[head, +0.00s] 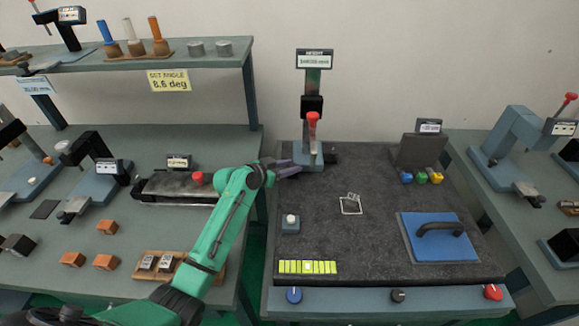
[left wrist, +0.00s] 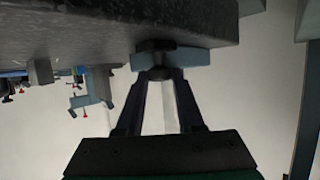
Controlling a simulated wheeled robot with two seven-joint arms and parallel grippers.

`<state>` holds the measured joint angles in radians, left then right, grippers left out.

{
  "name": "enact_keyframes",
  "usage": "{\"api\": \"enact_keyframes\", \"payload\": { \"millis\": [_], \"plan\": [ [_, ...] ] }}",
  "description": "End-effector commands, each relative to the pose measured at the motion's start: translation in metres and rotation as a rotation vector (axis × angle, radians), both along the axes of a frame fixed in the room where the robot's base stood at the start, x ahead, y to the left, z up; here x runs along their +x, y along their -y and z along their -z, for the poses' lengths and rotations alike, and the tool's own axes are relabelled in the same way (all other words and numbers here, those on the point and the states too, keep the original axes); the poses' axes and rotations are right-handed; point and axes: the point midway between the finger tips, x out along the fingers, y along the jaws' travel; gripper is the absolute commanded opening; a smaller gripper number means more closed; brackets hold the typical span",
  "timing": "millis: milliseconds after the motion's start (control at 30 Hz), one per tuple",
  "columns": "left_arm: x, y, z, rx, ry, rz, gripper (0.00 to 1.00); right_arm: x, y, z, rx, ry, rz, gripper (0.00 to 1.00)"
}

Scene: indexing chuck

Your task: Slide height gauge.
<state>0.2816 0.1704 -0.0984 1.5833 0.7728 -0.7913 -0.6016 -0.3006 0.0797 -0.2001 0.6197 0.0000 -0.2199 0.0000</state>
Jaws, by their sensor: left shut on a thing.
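The height gauge (head: 312,104) stands upright at the back left of the dark granite plate (head: 365,240). It has a blue-grey base, a dark slider with a red-topped part on its column, and a "HEIGHT" display whose digits are too small to read surely. My left gripper (head: 296,167) reaches in from the left at the gauge's base. In the left wrist view, which looks upside down, the fingers (left wrist: 158,74) close on the dark middle part of the blue-grey base (left wrist: 190,57) at the plate's edge. My right gripper is not in view.
Crowded benches flank the plate.

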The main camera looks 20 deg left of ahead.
Motion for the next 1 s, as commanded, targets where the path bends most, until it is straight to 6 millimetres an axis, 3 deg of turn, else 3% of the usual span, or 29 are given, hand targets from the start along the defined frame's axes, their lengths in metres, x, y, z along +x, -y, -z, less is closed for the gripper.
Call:
{"api": "enact_keyframes", "payload": {
  "millis": [567,667,1000],
  "plan": [
    [0.002,0.005,0.0,0.001,-0.001,0.0,0.0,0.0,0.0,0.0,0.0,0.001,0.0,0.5],
    [0.006,0.022,0.0,-0.001,-0.001,0.001,0.0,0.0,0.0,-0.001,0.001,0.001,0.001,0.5],
    [0.027,0.107,0.001,-0.005,0.0,0.003,0.0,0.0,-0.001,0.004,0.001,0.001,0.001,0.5]
  ]
}}
